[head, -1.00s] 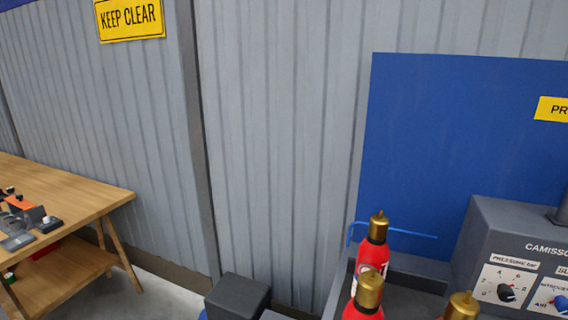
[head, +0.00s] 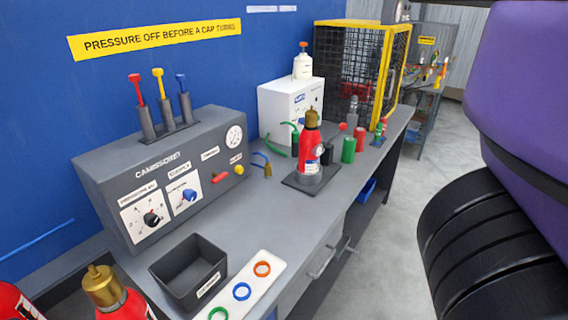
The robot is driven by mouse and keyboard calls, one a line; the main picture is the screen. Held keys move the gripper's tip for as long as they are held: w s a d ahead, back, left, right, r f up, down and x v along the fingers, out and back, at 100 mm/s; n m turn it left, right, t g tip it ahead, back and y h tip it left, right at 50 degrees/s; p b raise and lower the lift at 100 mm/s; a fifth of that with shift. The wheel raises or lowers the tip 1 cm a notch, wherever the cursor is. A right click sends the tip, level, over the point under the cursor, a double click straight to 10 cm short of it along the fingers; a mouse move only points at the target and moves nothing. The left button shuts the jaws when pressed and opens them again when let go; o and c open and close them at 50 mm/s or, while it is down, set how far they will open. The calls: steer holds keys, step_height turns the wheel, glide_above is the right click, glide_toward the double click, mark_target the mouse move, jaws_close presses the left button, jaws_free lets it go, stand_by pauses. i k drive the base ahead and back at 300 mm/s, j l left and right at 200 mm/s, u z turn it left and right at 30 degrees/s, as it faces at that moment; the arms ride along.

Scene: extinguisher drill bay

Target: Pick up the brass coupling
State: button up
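A small brass piece (head: 268,171), which looks like the brass coupling, stands on the grey bench top (head: 243,215). Larger brass tops sit on the red extinguisher (head: 310,145) at mid-bench and on the one at the lower left (head: 102,285). My gripper is not in view; a purple and black ribbed part of my arm fills the right side.
The grey console (head: 120,160) stands against the blue wall. A black bin (head: 188,270) and a white strip with coloured rings (head: 245,288) are at the near edge. A white box (head: 290,108), green and red cylinders and a yellow-framed cage (head: 345,70) are farther back. Open floor lies right.

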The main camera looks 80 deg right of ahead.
mark_target(267, 167)
steer(key=z, duration=1.55)
